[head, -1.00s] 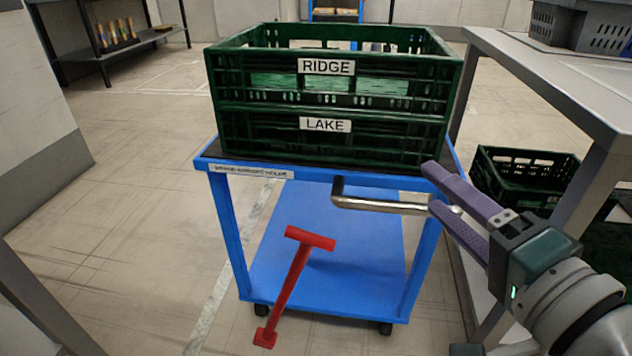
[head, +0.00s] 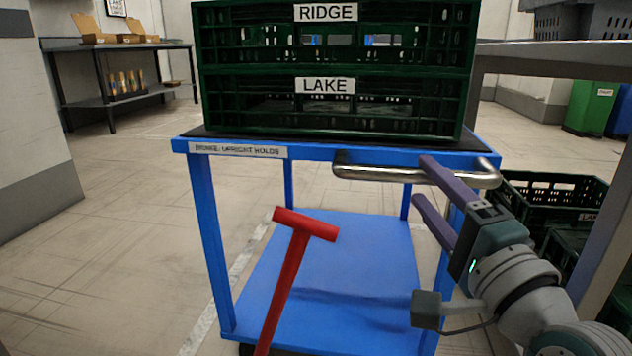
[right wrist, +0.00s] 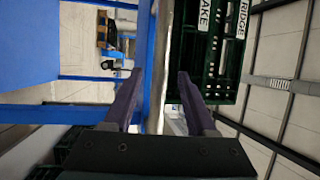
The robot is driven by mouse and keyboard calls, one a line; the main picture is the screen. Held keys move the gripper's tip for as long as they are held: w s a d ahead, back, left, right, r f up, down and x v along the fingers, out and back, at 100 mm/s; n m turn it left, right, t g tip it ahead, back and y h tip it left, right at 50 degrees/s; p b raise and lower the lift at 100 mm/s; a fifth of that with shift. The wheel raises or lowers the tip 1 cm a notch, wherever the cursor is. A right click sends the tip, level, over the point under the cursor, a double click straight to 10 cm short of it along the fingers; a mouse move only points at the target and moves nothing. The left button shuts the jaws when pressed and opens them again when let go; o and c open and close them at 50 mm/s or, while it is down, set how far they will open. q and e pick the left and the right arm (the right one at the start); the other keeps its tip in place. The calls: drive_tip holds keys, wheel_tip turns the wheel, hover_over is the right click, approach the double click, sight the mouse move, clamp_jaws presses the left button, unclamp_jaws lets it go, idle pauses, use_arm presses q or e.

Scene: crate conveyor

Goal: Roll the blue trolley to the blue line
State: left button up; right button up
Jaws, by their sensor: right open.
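The blue trolley (head: 340,268) stands in the middle of the head view, with a label on its top edge. Its metal handle (head: 375,175) sticks out on the near side. A red T-topped brake lever (head: 287,275) leans with its top to the right; its foot is cut off. My right gripper (head: 420,180) is open at the handle's right part, the upper finger overlapping the bar. The wrist view shows its two fingers (right wrist: 160,75) apart beside the trolley's blue edge; I cannot tell whether they touch the handle. My left gripper and the blue line are not in view.
Two stacked green crates, RIDGE (head: 400,45) and LAKE (head: 230,100), ride on the trolley top. A grey table (head: 560,62) stands close on the right, with green crates (head: 550,190) low beside it. A dark shelf (head: 75,75) is at back left. The left floor is clear.

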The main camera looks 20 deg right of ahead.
sight(422, 181)
drive_tip(key=shift+b+x, duration=0.45)
drive_tip(key=shift+x, duration=1.25)
drive_tip(key=shift+c, duration=0.2)
clamp_jaws()
